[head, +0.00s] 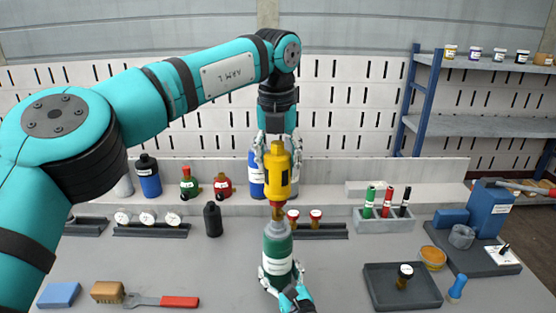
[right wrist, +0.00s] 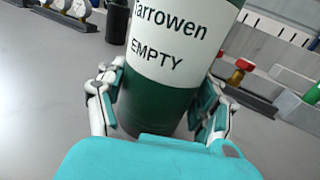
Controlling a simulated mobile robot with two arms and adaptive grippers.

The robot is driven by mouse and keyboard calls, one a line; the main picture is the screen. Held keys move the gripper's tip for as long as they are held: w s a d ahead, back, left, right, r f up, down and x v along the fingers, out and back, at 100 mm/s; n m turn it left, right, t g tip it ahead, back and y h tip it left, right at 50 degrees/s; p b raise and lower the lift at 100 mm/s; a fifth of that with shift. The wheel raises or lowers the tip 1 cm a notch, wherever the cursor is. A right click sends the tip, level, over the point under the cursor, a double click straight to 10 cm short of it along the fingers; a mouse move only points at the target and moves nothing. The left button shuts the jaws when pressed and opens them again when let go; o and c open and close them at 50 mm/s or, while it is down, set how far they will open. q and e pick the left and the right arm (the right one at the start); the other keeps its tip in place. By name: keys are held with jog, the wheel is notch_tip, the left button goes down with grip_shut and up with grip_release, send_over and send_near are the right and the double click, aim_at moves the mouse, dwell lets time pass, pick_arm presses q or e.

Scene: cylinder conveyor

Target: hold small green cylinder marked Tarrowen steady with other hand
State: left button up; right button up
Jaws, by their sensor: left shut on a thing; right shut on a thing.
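The small green cylinder (head: 277,250) stands upright near the middle of the table, with a grey top. In the right wrist view its white label reads "Tarrowen" and "EMPTY", and its dark green body (right wrist: 155,112) fills the middle. My right gripper (head: 277,278) is shut on the lower part of this cylinder, one finger on each side.
Several cylinders, including a blue one (head: 149,178), stand on the back ledge. A black cylinder (head: 213,220) stands left of centre. A dark tray (head: 385,298) lies at right. A brush (head: 107,291) and a red-handled wrench (head: 178,302) lie front left. Table between is clear.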

aim_at(277, 199)
pick_arm(q)
jog(key=shift+f, duration=4.45)
jog(key=o, duration=0.6)
jog(key=c, duration=0.7)
jog(key=o, duration=1)
jog(key=shift+o, duration=0.2)
jog(key=shift+s, duration=0.2)
jog(key=shift+s+a, duration=0.1)
jog(key=shift+s, duration=0.2)
